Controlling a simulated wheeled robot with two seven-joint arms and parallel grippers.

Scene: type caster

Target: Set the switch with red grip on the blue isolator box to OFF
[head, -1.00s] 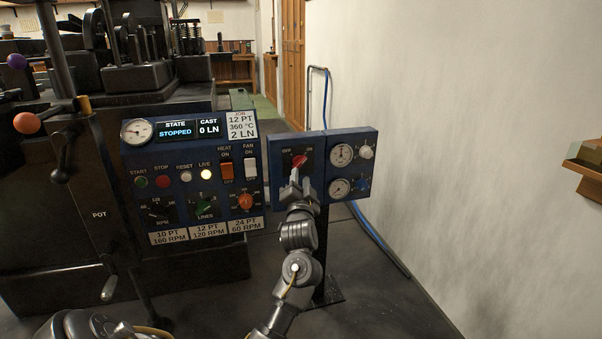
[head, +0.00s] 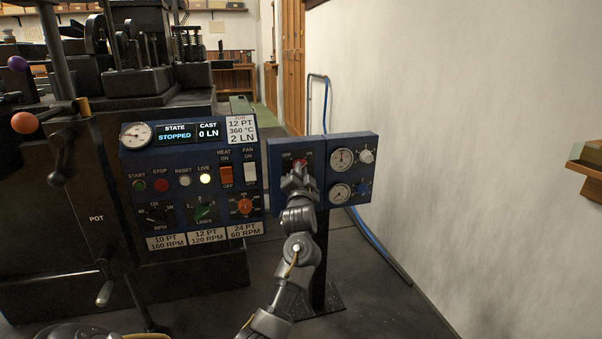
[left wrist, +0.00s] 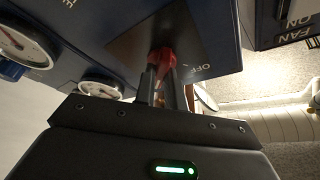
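The blue isolator box (head: 280,197) stands on a dark post right of the machine panel. Its switch with the red grip (head: 301,163) sits between the OFF and ON marks, mostly hidden by my left gripper (head: 297,178) in the head view. In the left wrist view, seen upside down, the red grip (left wrist: 162,58) is between the two fingertips of my left gripper (left wrist: 160,80), which look closed on its sides. OFF (left wrist: 203,67) is readable there. I cannot tell exactly which way the grip points. My right gripper is not in view.
The machine panel (head: 190,213) with buttons, dials and a STOPPED display is close on the left. Gauges and small knobs (head: 367,156) sit on the box's right half. A blue hose (head: 380,240) runs beside the white wall (head: 470,150). Floor is free at lower right.

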